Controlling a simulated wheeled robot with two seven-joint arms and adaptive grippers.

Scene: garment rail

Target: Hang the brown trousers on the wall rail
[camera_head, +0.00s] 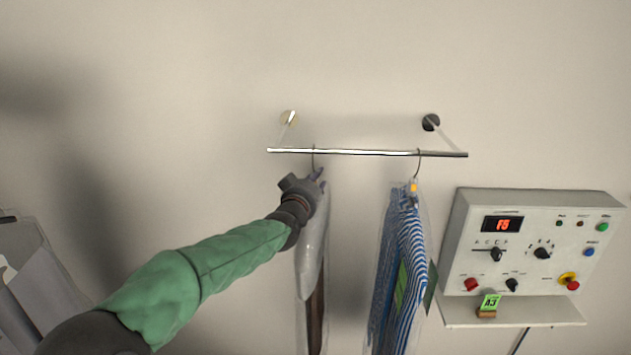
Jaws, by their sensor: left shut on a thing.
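The wall rail (350,152) is a thin metal bar held off the wall by two brackets. The brown trousers (316,325) hang below its left part in a clear cover, with a pale grey layer (312,255) over their upper part. Their hanger hook (313,158) meets the rail, and its top looks to be over the bar. My left gripper (316,179) is shut on the hanger's upper part, just below the rail, and hides most of the hanger. My right gripper is not in view.
A blue-and-white striped garment (405,255) in a clear cover hangs from the rail's right part. A control panel (530,245) with knobs and a ledge is on the wall at right. A grey object (25,270) stands at lower left. Bare rail lies between the garments.

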